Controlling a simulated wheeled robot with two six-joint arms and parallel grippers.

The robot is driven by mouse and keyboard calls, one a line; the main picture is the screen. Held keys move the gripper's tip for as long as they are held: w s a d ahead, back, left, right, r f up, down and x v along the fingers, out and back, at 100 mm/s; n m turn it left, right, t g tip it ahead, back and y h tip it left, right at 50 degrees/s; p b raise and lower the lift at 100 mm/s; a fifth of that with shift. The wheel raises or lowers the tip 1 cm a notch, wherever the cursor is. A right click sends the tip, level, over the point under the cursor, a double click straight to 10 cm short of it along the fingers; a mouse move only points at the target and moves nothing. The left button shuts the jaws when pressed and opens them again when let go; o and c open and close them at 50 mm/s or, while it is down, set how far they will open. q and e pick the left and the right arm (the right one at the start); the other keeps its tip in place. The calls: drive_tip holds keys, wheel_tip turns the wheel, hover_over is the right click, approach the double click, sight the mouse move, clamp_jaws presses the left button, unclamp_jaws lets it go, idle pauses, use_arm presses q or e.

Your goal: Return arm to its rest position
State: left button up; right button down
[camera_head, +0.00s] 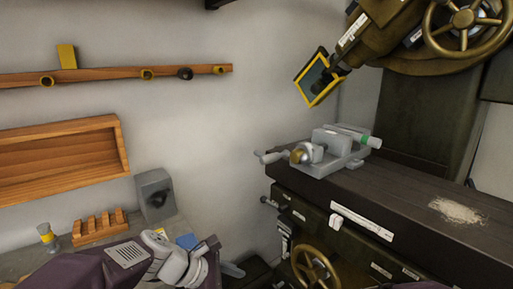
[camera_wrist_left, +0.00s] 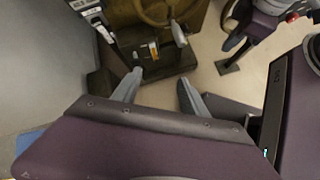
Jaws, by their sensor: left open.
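My left arm (camera_head: 125,262) comes in at the lower left of the head view, low in front of the bench. In the left wrist view its gripper (camera_wrist_left: 160,92) is open, with two grey fingers apart and nothing between them. Below the fingers in that view is the floor and the base of the machine. In the head view the gripper's end is low and partly cut off by the frame edge.
A grey vise (camera_head: 325,152) sits on the dark machine table (camera_head: 400,195) at right, with shavings (camera_head: 457,211). A handwheel (camera_head: 316,268) is below. A slotted wooden block (camera_head: 99,228), grey box (camera_head: 155,194) and small jar (camera_head: 47,236) stand on the left bench.

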use_arm(q)
drive_tip(key=s+a+f+m+g+y, duration=0.3)
drive_tip(key=s+a+f+m+y, duration=0.5)
drive_tip(key=s+a+f+m, duration=0.75)
drive_tip(key=w+d+r+m+p, duration=0.1)
drive_tip(key=w+r+m+p, duration=0.2)
drive_tip(key=r+p, duration=1.2)
wheel_tip(320, 180, up, 2)
drive_tip(key=shift+w+d+r+p, duration=0.1)
drive_tip(key=shift+w+d+p, duration=0.1)
drive_tip(key=shift+w+p, duration=0.2)
